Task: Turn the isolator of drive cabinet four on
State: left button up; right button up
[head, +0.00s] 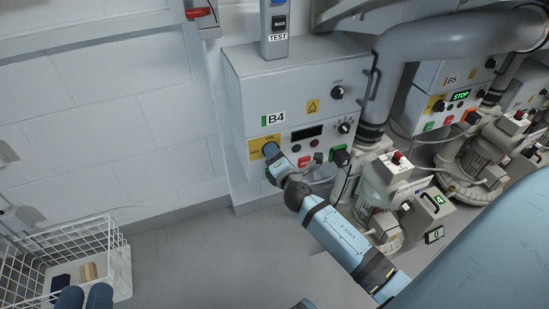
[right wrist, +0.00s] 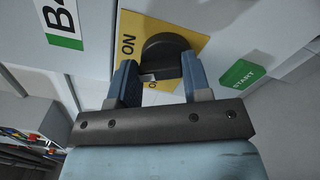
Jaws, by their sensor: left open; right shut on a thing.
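The drive cabinet marked B4 (head: 290,92) is a grey box on the white wall. Its isolator sits on a yellow plate (head: 256,154) at the lower left, lettered ON and OFF. My right gripper (head: 271,150) is at this plate and mostly hides the knob. In the right wrist view the black isolator knob (right wrist: 166,50) stands between the two blue fingers of the right gripper (right wrist: 160,76). A small pale mark shows at the knob's lower edge, near partly hidden lettering. The cabinet's display (head: 307,132) is dark. My left gripper (head: 84,298) is open at the bottom left.
A white wire basket (head: 112,262) with small items stands at the left, by my left gripper. A green START button (right wrist: 240,74) is close right of the plate. A grey TEST post (head: 275,50) stands before the cabinet top. Cabinet B5 (head: 450,80), pipes and pumps fill the right.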

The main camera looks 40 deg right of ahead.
pick_arm(q)
jog(key=shift+f+g+b, duration=0.3)
jog(key=shift+f, duration=0.3)
pick_arm(e)
jog(key=shift+d+f+m, duration=0.1)
jog(key=shift+d+m, duration=0.05)
jog(key=shift+m, duration=2.65)
pick_arm(q)
jog(key=shift+f, duration=0.1)
pick_arm(e)
jog(key=o, duration=0.9)
pick_arm(q)
jog(key=shift+s, duration=0.15)
pick_arm(e)
jog(key=shift+s, duration=0.15)
